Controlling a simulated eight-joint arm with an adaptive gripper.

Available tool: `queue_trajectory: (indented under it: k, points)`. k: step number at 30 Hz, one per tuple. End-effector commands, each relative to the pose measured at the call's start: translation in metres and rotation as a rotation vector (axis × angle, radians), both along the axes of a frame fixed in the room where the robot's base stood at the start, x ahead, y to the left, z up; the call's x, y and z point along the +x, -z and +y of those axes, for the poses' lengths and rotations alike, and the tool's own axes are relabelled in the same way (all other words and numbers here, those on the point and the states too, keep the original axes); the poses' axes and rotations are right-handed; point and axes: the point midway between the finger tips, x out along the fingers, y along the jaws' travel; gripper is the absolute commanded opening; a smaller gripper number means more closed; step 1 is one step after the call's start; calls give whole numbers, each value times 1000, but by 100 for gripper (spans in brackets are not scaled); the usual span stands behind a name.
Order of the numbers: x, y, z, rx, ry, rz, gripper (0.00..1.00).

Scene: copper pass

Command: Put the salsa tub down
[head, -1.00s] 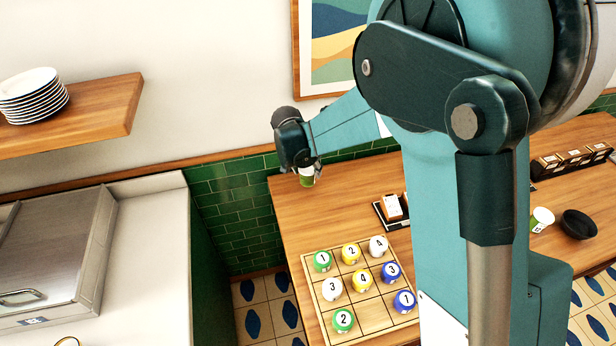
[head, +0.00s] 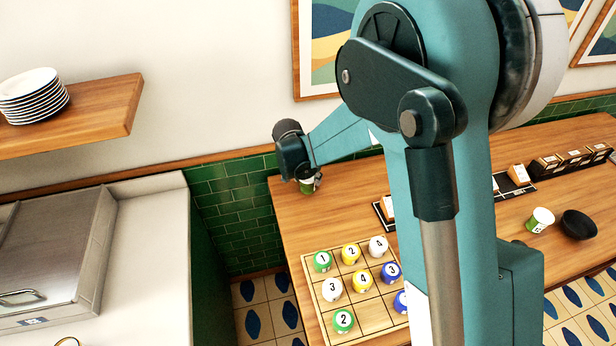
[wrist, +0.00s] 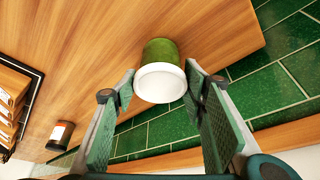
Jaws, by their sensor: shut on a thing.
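The salsa tub is a small green tub with a white end; in the wrist view the tub (wrist: 162,52) sits between my two fingers. In the head view the green tub (head: 307,187) shows at the far left corner of the wooden table (head: 340,215). My gripper (wrist: 160,82) is shut on the tub, one finger on each side. In the head view my gripper (head: 310,180) is partly hidden by its own wrist. I cannot tell whether the tub touches the tabletop.
Black trays with small holders, a white-and-green cup (head: 541,219) and a black bowl (head: 578,225) stand further right. A green tiled wall (head: 235,200) borders the table.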

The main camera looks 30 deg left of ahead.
Motion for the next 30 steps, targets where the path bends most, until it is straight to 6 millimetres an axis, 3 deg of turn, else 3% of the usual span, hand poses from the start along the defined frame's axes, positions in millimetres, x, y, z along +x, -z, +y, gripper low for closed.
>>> queue_trajectory:
  k: [9,10,13,30]
  points:
    - [0,4,0,0,0,0,26]
    - [0,3,0,0,0,0,45]
    - [0,3,0,0,0,0,57]
    - [-1,-3,0,0,0,0,57]
